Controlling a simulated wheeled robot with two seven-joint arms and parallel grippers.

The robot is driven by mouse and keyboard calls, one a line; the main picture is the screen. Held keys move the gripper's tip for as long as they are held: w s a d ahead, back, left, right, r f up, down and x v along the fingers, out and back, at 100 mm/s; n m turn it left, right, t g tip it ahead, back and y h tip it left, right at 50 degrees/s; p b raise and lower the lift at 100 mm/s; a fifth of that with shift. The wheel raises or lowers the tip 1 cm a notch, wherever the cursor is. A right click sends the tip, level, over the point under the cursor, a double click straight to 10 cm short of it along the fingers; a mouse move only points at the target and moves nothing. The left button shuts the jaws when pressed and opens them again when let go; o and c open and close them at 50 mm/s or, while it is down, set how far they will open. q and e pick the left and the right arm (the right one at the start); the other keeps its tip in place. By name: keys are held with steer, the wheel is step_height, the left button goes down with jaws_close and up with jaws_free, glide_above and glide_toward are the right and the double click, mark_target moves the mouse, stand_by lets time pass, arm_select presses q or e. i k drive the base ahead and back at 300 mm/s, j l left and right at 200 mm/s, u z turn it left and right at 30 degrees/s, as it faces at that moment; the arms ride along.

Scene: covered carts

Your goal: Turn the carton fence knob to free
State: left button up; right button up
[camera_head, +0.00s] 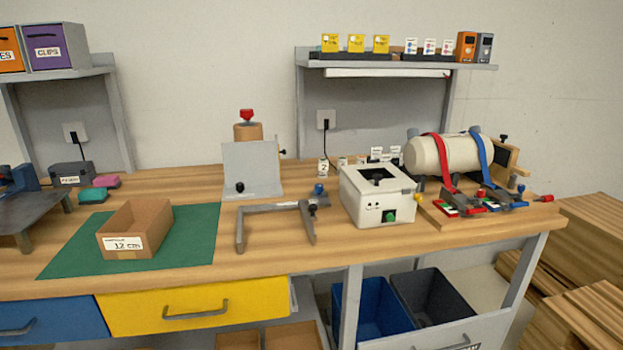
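An open brown carton (120,236) labelled "12 cm" sits on a green mat (195,230) at the left of the wooden bench. Right of the mat lies a grey U-shaped frame (272,208), which may be the carton fence. A blue knob (318,188) stands at its back right corner. Behind it stands an upright grey plate (251,167) with a small black knob (240,188) low on its face. No label names the fence knob, and I cannot tell any knob's setting. Neither of my grippers shows.
A white box (378,201) with a green button stands right of the frame. A cream cylinder (448,154) with red and blue straps is at the back right. Coloured clamps (465,207) lie before it. The bench front between mat and white box is mostly clear.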

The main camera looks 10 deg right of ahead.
mark_target(318, 188)
steer(key=i+u, duration=0.2)
steer(key=i, duration=1.1)
